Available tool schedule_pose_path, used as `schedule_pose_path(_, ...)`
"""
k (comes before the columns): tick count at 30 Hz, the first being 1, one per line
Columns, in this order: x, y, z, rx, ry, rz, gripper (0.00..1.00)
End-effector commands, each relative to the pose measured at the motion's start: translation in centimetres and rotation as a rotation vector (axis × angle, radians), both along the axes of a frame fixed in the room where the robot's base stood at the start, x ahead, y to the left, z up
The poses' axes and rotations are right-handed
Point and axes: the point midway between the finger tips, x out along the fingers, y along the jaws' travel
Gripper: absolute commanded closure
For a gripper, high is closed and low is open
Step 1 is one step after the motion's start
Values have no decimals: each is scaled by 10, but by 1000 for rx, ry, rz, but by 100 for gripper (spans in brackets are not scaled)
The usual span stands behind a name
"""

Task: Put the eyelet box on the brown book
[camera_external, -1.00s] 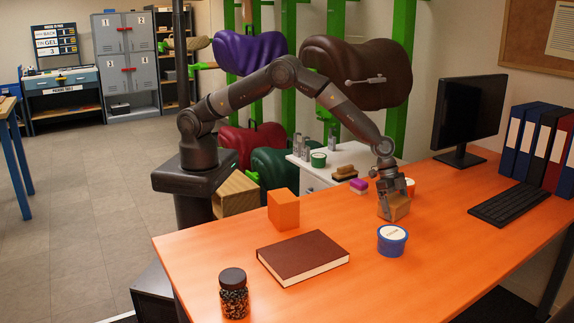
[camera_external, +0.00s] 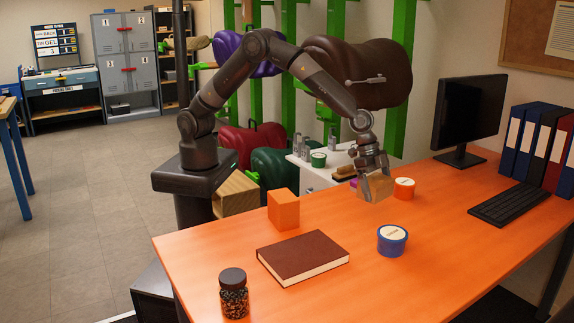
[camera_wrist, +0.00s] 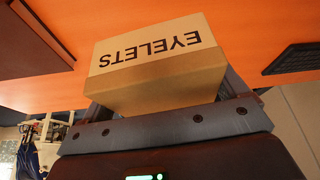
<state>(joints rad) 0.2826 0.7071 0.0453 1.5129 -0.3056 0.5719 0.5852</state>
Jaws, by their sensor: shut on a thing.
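The eyelet box (camera_external: 376,187) is a small tan cardboard box. In the wrist view the eyelet box (camera_wrist: 158,65) shows its "EYELETS" label upside down between my fingers. My gripper (camera_external: 374,182) is shut on it and holds it above the orange table, right of the book. The brown book (camera_external: 303,256) lies flat near the table's front left, its top bare. A dark brown corner at the upper left of the wrist view may be the book.
An orange block (camera_external: 283,210) stands behind the book. A blue tub (camera_external: 392,240) sits right of the book, and a jar (camera_external: 233,293) stands at its front left. An orange tub (camera_external: 404,188) is beside my gripper. A keyboard (camera_external: 508,204) lies at right.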

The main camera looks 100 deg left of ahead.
Motion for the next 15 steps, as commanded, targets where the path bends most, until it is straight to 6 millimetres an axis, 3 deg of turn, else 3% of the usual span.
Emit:
schedule_pose_path(7, -15, -26, 4, 5, 0, -17, 48)
schedule_pose_path(15, -69, -103, 10, 17, 2, -64, 48)
